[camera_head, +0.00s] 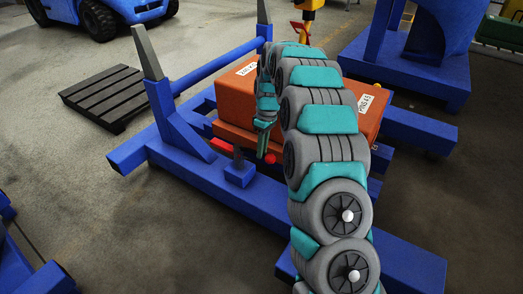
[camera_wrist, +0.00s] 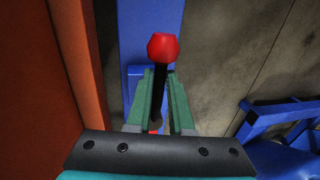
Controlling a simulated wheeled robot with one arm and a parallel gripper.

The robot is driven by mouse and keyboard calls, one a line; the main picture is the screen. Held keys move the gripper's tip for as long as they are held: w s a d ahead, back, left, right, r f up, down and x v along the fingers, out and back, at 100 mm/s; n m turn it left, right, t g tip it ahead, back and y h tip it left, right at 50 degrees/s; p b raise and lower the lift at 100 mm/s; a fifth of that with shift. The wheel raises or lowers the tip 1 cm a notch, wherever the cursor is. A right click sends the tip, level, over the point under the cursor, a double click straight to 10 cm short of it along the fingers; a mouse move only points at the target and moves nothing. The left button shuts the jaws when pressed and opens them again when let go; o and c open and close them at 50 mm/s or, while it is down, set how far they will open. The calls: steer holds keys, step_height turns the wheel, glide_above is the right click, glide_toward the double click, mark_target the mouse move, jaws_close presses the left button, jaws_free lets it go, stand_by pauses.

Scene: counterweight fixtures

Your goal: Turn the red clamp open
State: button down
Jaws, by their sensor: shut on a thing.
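The red clamp has a red knob (camera_wrist: 162,46) on a dark shaft (camera_wrist: 158,80) in the wrist view. My gripper (camera_wrist: 159,84) has its two green fingers on either side of the shaft and is shut on it, with the knob beyond the fingertips. In the head view, my gripper (camera_head: 263,150) hangs pointing down at the near side of the orange-red counterweight block. A red piece of the clamp (camera_head: 224,145) shows left of my gripper, above a small blue block (camera_head: 240,173). My fingers partly hide the clamp there.
The orange-red counterweight (camera_head: 232,92) rests on a blue frame (camera_head: 190,160) with tall grey-tipped posts. My arm covers part of it. A dark pallet (camera_head: 102,92) and a blue vehicle (camera_head: 98,15) stand at the back left. Another blue fixture (camera_head: 425,65) stands at right.

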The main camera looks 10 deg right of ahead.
steer(key=shift+w, duration=0.1)
steer(key=c, duration=0.8)
jaws_free()
step_height(320, 180, up, 8)
steer(key=w+d, duration=0.1)
steer(key=shift+f, duration=0.15)
steer(key=shift+d, duration=0.1)
